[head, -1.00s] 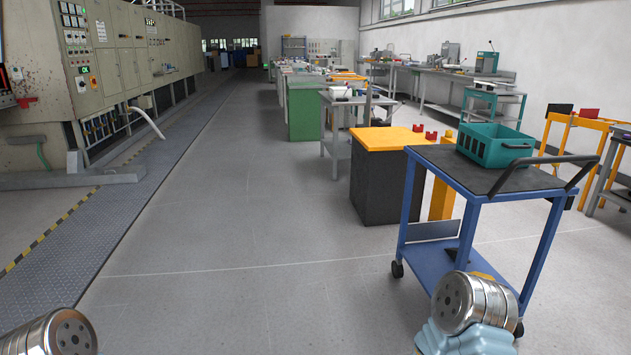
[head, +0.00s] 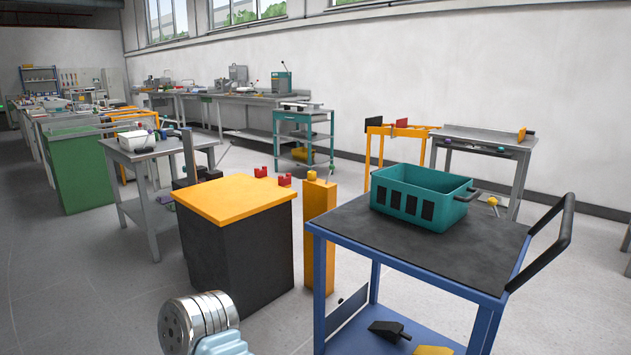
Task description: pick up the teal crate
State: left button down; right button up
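The teal crate (head: 410,205) sits upright on the dark top of a blue trolley (head: 447,249), right of centre in the head view. It is open at the top, with dark slots in its near side and a dark handle at its right end. The crate looks empty as far as I can see inside. One of my arms shows only as a silver, rounded link at the bottom, left of the trolley and well apart from the crate. Neither gripper shows in the head view.
A black cabinet with a yellow top (head: 235,197) and a yellow post (head: 319,232) stand left of the trolley. The trolley's dark push handle (head: 545,240) rises at its right. Workbenches (head: 250,98) line the back wall. Open floor (head: 75,270) lies at the left.

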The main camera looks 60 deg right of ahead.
aim_at(432, 200)
jog(key=i+z, duration=0.1)
jog(key=z, duration=0.3)
jog(key=i+z, duration=0.1)
jog(key=z, duration=0.3)
jog(key=i+j+z, duration=0.1)
jog(key=z, duration=0.35)
jog(key=i+j+z, duration=0.1)
jog(key=z, duration=0.3)
jog(key=j+z, duration=0.15)
jog(key=z, duration=0.25)
